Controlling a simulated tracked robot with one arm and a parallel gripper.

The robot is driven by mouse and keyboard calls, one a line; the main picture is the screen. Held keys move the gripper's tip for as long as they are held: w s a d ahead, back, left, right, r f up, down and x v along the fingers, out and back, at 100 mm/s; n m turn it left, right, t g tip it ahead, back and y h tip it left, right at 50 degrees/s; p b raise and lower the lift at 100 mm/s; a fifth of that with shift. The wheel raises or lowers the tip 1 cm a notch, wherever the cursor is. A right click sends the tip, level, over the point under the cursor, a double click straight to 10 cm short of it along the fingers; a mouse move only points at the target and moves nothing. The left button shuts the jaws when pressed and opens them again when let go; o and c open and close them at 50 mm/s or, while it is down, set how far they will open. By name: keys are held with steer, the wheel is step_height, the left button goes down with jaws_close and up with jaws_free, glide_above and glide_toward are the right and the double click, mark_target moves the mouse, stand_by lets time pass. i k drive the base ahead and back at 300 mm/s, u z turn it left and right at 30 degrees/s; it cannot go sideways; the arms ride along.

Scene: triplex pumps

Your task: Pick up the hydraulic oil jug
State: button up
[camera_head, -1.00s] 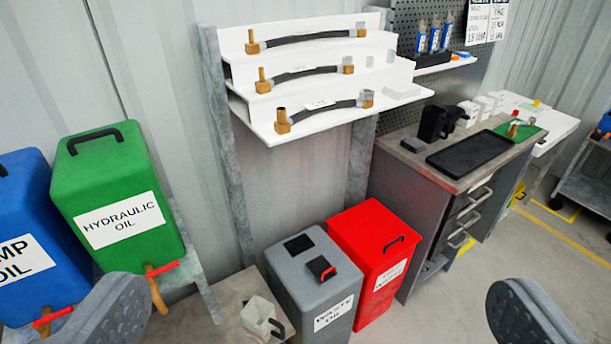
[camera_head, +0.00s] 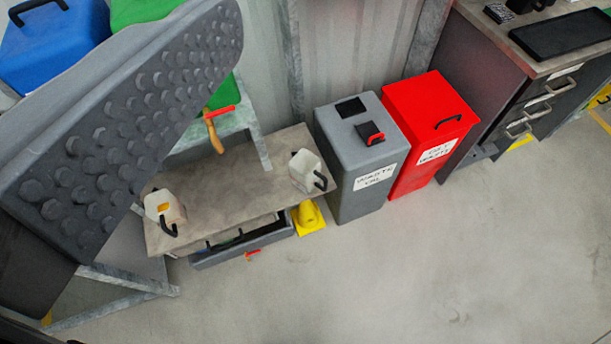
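Two small whitish jugs with black handles stand on a low grey bench (camera_head: 222,192). The left jug (camera_head: 163,211) is near the bench's left end and shows a yellowish opening. The right jug (camera_head: 304,167) is near the right end, beside the grey bin. No label is readable on either, so I cannot tell which is the hydraulic oil jug. One studded finger of my gripper (camera_head: 135,125) fills the upper left, close to the camera. Its pad is bare, with nothing against it. The other finger is out of view. Both jugs are apart from the gripper.
A grey waste oil bin (camera_head: 345,195) and a red bin (camera_head: 408,171) stand right of the bench. A blue tank (camera_head: 55,50) and a green tank (camera_head: 140,10), with an orange tap (camera_head: 214,132), are behind the finger. A yellow object (camera_head: 308,217) is on the floor. The foreground floor is clear.

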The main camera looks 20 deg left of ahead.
mark_target(312, 177)
steer(key=u, duration=0.05)
steer(key=k, duration=0.4)
steer(key=u, duration=0.8)
steer(key=i, duration=1.25)
steer(key=z, duration=0.35)
